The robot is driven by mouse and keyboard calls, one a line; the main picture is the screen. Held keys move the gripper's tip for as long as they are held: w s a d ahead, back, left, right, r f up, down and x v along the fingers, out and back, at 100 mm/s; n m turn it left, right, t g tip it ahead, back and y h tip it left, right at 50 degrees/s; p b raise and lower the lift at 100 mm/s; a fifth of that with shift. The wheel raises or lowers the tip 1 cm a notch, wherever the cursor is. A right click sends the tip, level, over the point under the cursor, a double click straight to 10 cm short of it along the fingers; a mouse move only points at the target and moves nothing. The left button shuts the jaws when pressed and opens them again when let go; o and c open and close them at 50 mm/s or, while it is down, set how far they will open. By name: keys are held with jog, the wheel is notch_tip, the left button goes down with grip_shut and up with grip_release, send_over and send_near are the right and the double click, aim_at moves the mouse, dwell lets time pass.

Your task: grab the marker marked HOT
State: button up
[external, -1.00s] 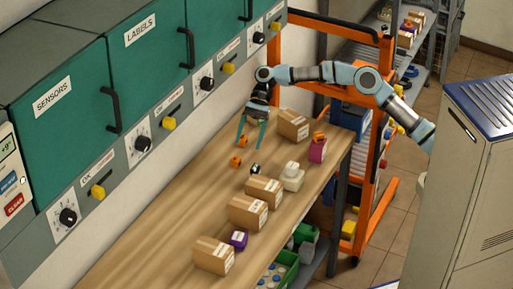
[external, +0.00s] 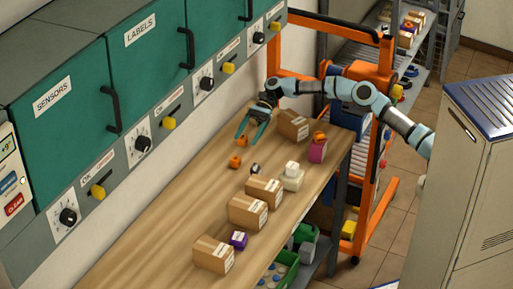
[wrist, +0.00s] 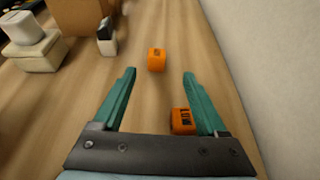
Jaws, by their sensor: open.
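Two small orange markers lie on the wooden bench. The nearer one (wrist: 180,121) has dark printing on its face that I cannot read for sure; in the external view it (external: 242,141) sits by my fingertips. The farther one (wrist: 157,60) lies ahead of the fingertips in the wrist view and left of the first in the external view (external: 235,161). My gripper (wrist: 159,75) is open and empty, its teal fingers spread. The nearer marker shows between the fingers, close to the right finger, which partly covers it. The external view also shows my gripper (external: 248,140) over the bench.
Cardboard boxes (external: 293,125) (external: 249,212) stand along the bench (external: 150,237). A white item (external: 292,178), a pink block (external: 317,151) with an orange piece on top and a small black-and-white item (wrist: 107,38) stand nearby. A wall (wrist: 260,60) runs close on the right in the wrist view.

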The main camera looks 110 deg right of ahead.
aim_at(237, 157)
jog(key=x, duration=0.4)
jog(key=shift+a, duration=0.1)
jog(key=shift+p+x, duration=1)
jog(key=shift+x, duration=1.7)
jog(key=shift+s+a, duration=0.15)
jog(key=shift+s, duration=0.05)
grip_shut()
